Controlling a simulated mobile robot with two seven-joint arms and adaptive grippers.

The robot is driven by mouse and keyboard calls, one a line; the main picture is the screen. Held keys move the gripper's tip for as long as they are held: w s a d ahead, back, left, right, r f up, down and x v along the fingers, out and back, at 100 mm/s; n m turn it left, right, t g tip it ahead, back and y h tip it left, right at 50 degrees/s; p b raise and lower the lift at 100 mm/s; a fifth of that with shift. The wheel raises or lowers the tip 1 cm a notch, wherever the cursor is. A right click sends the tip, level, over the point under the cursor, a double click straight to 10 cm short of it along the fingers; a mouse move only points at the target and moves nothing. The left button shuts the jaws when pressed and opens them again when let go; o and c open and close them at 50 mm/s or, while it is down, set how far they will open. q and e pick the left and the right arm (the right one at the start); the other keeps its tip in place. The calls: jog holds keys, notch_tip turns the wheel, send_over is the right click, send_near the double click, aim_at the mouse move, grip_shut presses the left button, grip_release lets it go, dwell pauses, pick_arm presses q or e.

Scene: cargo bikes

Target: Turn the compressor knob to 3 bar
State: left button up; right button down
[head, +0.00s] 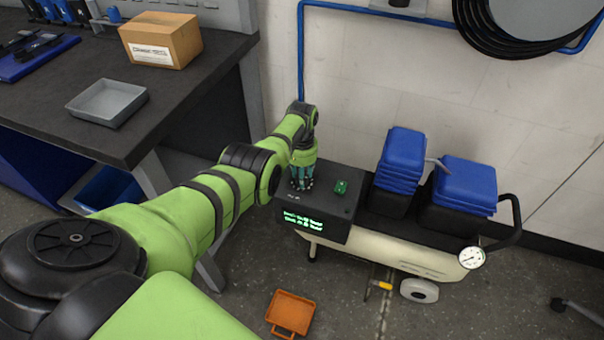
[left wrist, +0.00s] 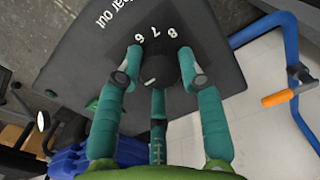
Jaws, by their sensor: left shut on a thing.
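The compressor (head: 420,258) is a cream tank on wheels with a dark control box (head: 330,222) at its left end. My left gripper (head: 301,183) reaches down onto the box top, and its teal fingers hide the knob in the head view. In the left wrist view my left gripper (left wrist: 158,76) is shut around the black knob (left wrist: 160,66), with fingers on both sides. The knob has a short white mark. Printed numbers 6, 7 and 8 and part of the words "bar out" show beside it; the other numbers are hidden. My right gripper is not in view.
A green switch (head: 341,187) sits right of the knob. The box front has a lit green display (head: 303,221), too small to read. Blue-topped parts (head: 466,184) and a round gauge (head: 471,257) are further right. An orange tray (head: 291,312) lies on the floor.

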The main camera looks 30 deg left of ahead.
pick_arm(q)
jog(key=o, duration=1.1)
jog(key=shift+o, duration=0.2)
jog(key=shift+w+r, duration=0.1)
jog(key=shift+r, duration=0.65)
notch_tip(320, 180, up, 11)
jog(key=shift+f, duration=0.2)
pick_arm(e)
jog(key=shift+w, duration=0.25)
